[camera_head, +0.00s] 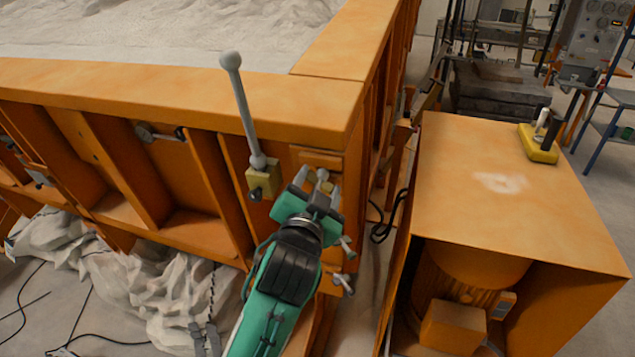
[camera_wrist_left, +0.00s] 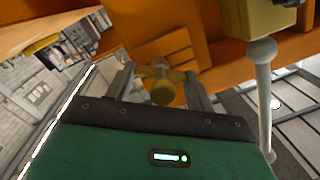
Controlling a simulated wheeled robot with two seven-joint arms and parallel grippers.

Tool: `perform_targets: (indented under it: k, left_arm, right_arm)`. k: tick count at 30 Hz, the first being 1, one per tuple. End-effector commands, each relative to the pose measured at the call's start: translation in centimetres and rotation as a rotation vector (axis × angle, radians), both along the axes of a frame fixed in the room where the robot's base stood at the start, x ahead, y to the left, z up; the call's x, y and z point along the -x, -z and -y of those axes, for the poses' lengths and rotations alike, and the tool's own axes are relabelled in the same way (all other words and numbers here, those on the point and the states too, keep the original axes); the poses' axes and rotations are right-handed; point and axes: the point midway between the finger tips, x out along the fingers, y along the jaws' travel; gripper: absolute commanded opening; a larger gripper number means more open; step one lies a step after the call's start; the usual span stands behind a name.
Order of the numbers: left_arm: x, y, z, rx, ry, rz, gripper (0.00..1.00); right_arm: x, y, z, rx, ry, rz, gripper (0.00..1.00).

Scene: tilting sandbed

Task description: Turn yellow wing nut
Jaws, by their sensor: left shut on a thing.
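The yellow wing nut (camera_wrist_left: 162,92) shows in the left wrist view, on the orange frame, with its wings spread between my gripper's fingers. My left gripper (camera_wrist_left: 158,82) is shut on it, one finger on each side. In the head view my left gripper (camera_head: 318,180) comes up from below against the corner post of the sandbed, just right of the lever's yellow block. There the gripper mostly hides the nut, and its colour is hard to make out. My right gripper is in neither view.
A grey ball-ended lever (camera_head: 243,105) rises from a yellow block (camera_head: 263,180) close to my left gripper. Grey handles (camera_head: 346,246) sit below it on the right. An orange cabinet (camera_head: 510,200) stands right, carrying a yellow switch box (camera_head: 540,148). Grey cloth (camera_head: 140,285) hangs lower left.

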Motion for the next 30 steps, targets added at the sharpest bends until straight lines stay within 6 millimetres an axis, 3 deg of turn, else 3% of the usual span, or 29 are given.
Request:
perform_targets:
  k: [30]
  left_arm:
    - [0.0,0.5,0.3,-0.906,-0.166,0.294,0.32]
  right_arm:
    - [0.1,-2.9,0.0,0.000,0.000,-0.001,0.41]
